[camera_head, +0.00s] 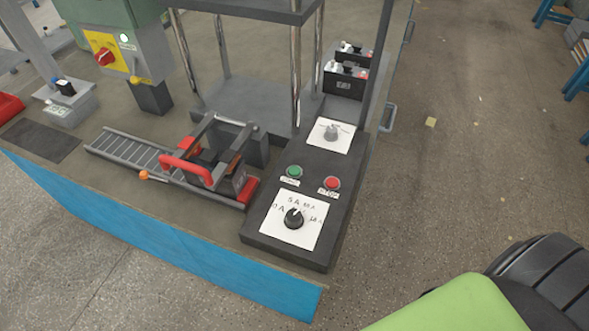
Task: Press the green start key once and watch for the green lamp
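The green start key (294,171) is a small round button on a dark control panel (262,243) at the bench's right end. A small label, too blurred to read surely, sits below it. Nothing touches or covers it. A small round lamp (124,38) with a bright whitish-green face is on the grey box at the upper left, above a red rotary switch (104,57). I cannot tell whether this is the task's lamp. No other lamp is clear on the panel. Neither of my grippers is in view.
A red key (332,183) sits just right of the green one. A black dial (294,218) is in front and a grey knob (331,132) behind. A red-handled clamp fixture (187,168) and metal posts (295,75) stand nearby. Batteries (344,80) are behind; open floor lies right.

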